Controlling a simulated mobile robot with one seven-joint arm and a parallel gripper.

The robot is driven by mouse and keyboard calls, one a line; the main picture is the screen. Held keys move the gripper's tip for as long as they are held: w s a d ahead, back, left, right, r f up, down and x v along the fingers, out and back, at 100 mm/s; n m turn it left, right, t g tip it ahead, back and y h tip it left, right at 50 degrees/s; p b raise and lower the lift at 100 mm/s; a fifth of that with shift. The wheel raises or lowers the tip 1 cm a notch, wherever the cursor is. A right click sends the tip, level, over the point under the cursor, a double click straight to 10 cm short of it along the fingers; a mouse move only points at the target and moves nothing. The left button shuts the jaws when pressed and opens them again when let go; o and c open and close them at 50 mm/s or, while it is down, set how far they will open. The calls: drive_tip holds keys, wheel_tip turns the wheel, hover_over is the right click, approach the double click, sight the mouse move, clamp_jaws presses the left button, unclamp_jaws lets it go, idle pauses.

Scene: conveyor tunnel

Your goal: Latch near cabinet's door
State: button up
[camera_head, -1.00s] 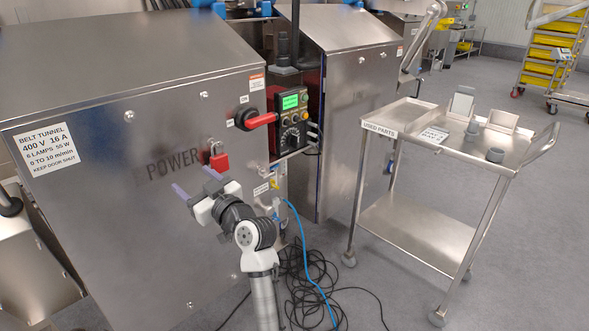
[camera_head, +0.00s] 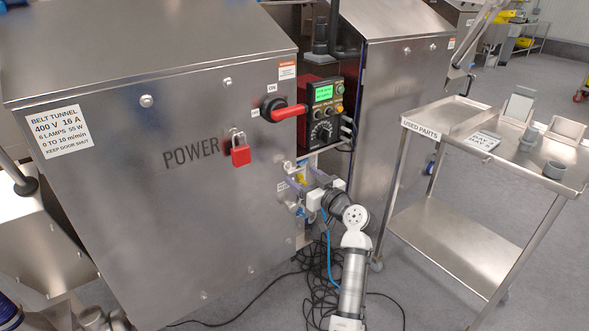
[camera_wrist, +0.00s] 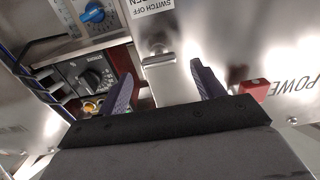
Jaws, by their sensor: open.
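The near cabinet (camera_head: 110,215) is a large steel box with a POWER marking, a red padlock (camera_head: 240,152) and a red switch handle (camera_head: 290,112) on its front. The padlock also shows in the wrist view (camera_wrist: 254,88). My gripper (camera_head: 302,177) is at the right edge of this front, below the handle. In the wrist view my gripper (camera_wrist: 160,70) is open and empty. A small metal T-shaped fitting, perhaps the latch (camera_wrist: 158,57), appears between and beyond its fingertips, apart from them. I cannot tell whether it is fastened.
A green-screen meter (camera_head: 322,105) with a dial stands in the gap beside the front. A used-parts trolley (camera_head: 425,130) stands to the right, before a second steel cabinet (camera_head: 400,85).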

sight(296, 171)
drive_tip(key=shift+x, duration=2.65)
drive_tip(key=c, duration=1)
